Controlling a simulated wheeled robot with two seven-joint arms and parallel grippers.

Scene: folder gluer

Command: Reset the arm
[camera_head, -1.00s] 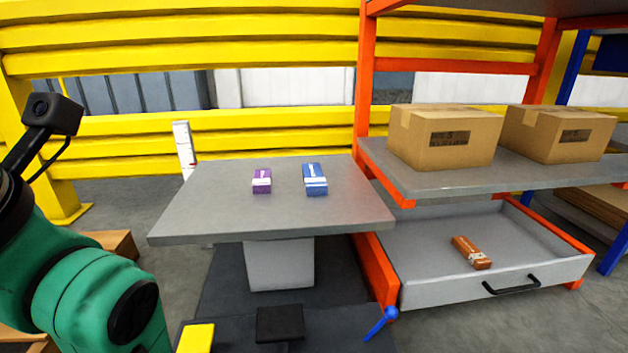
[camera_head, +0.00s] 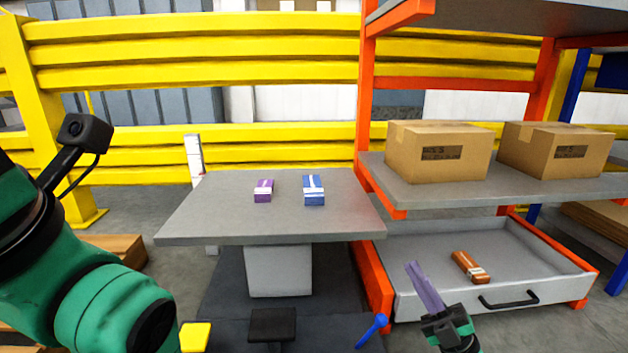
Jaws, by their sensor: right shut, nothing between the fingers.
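My right gripper (camera_head: 426,288) shows at the lower right in front of the drawer, its fingers pointing up and to the left. It is shut and empty, and touches no box that I can see. My left arm fills the lower left; its gripper is out of view. A purple box (camera_head: 263,191) and a blue box (camera_head: 314,190) lie apart on the grey table (camera_head: 220,222). A brown box (camera_head: 470,267) lies in the open drawer (camera_head: 545,262), to the right of my right gripper.
An orange rack (camera_head: 368,180) stands right of the table. Its shelf (camera_head: 398,188) carries two cardboard boxes (camera_head: 438,158), (camera_head: 558,152). The drawer's black handle (camera_head: 508,299) faces forward. Yellow rails (camera_head: 200,70) run behind. A blue stick (camera_head: 371,330) stands out at the bottom.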

